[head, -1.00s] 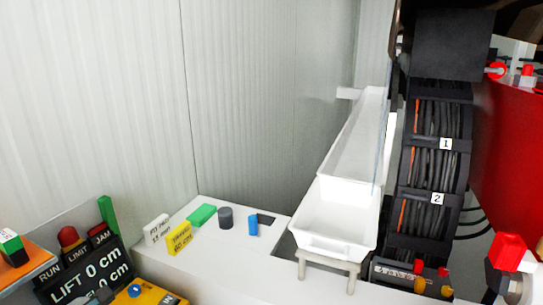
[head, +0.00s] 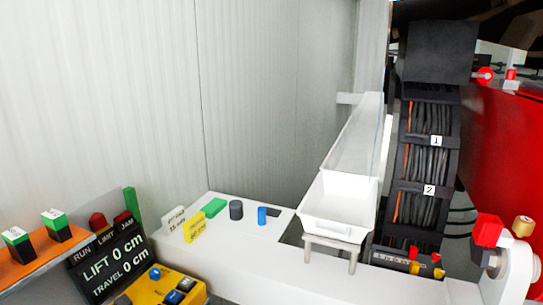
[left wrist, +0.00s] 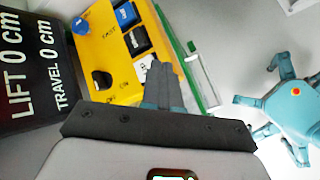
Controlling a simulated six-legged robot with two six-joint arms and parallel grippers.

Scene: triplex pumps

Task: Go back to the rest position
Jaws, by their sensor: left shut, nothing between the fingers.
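My left gripper (left wrist: 160,72) shows in the left wrist view, its fingers together and empty. It appears over or in front of the yellow control box (left wrist: 105,50); the gap between them is hard to judge. The same yellow control box (head: 178,290) is at the bottom left of the head view, where neither gripper shows. My right gripper is in neither view.
A black display (head: 108,264) reads LIFT 0 cm and TRAVEL 0 cm. A white bench (head: 245,268) carries small green, grey, blue, white and yellow pieces. A white tray (head: 338,228) stands beside a cable rack (head: 430,165). Red-knobbed equipment (head: 515,275) is at right.

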